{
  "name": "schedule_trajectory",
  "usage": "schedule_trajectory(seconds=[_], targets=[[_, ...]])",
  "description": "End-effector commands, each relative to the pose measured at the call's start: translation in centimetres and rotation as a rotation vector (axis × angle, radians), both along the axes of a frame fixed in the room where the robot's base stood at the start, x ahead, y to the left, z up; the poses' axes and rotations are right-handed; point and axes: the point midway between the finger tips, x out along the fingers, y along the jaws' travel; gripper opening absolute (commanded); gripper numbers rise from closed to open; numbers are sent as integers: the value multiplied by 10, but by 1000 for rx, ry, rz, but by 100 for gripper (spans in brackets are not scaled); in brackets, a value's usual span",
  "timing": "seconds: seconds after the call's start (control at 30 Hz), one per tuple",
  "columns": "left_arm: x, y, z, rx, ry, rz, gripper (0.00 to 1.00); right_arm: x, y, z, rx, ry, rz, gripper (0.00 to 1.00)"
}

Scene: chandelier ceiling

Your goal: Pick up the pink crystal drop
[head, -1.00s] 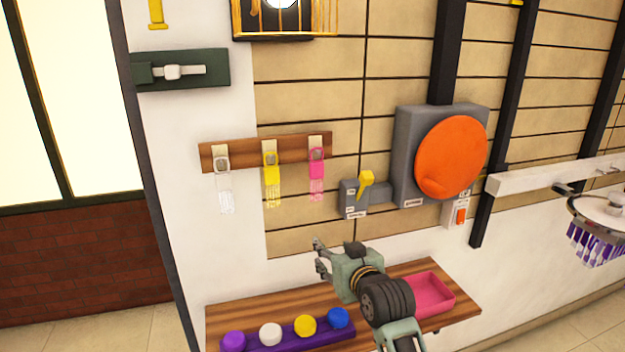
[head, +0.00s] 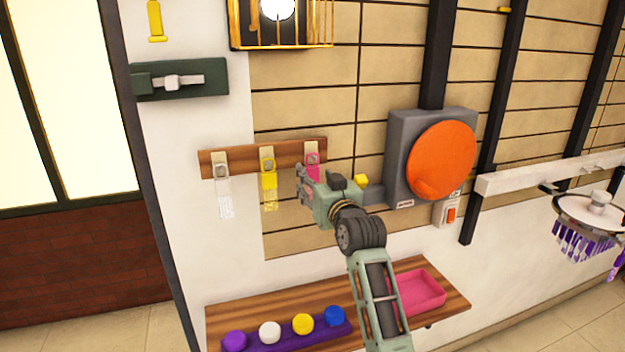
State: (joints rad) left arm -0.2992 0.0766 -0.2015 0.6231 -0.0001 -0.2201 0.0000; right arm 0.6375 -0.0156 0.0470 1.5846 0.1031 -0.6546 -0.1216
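The pink crystal drop (head: 312,160) hangs from the right peg of a wooden wall rack (head: 241,160). Only its top shows in the head view; its lower strands are hidden behind my gripper. My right gripper (head: 302,184) is in front of the drop, its fingers pointing left and apparently spread. I see nothing held between them, and I cannot tell whether they touch the drop. My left gripper is not in view.
A yellow drop (head: 269,182) and a clear drop (head: 223,190) hang to the left on the rack. A yellow-handled lever (head: 361,180) and an orange disc (head: 442,160) are to the right. Below, a wooden shelf (head: 240,314) carries a pink tray (head: 420,290) and coloured knobs.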

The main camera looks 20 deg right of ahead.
Motion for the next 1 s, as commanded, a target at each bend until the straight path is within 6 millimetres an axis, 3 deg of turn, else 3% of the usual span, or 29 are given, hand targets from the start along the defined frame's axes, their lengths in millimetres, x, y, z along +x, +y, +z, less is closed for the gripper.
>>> schedule_trajectory(seconds=[0.37,0.9,1.0], targets=[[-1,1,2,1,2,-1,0,8,0,-1,0,1,0,49],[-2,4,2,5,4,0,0,8,0,-1,-1,1,0,2],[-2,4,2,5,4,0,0,8,0,-1,-1,0,0,1]])
